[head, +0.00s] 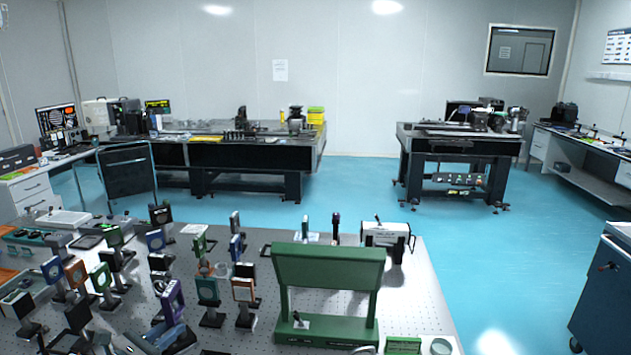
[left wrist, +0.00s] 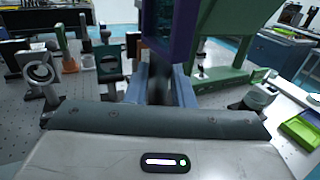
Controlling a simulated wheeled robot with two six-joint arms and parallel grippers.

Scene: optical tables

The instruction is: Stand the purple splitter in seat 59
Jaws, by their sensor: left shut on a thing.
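The purple splitter (head: 172,298) is a square framed optic on a dark post, in the lower left of the head view. In the left wrist view its purple frame (left wrist: 181,35) is at the top middle, partly cut off. My left gripper (left wrist: 158,88) is shut on its dark post, with a blue-grey finger on each side. In the head view the gripper (head: 166,336) is low in the picture, among the standing optics. The splitter looks close to upright. I cannot read any seat number, so I cannot tell which place is seat 59. My right gripper is not in view.
Several posted optics (head: 208,289) crowd the left of the perforated table (head: 425,300). A large green stand (head: 328,268) stands right of them; it also shows in the left wrist view (left wrist: 228,20). A white boxy device (head: 386,236) is behind it. A green tray (left wrist: 301,129) lies at right.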

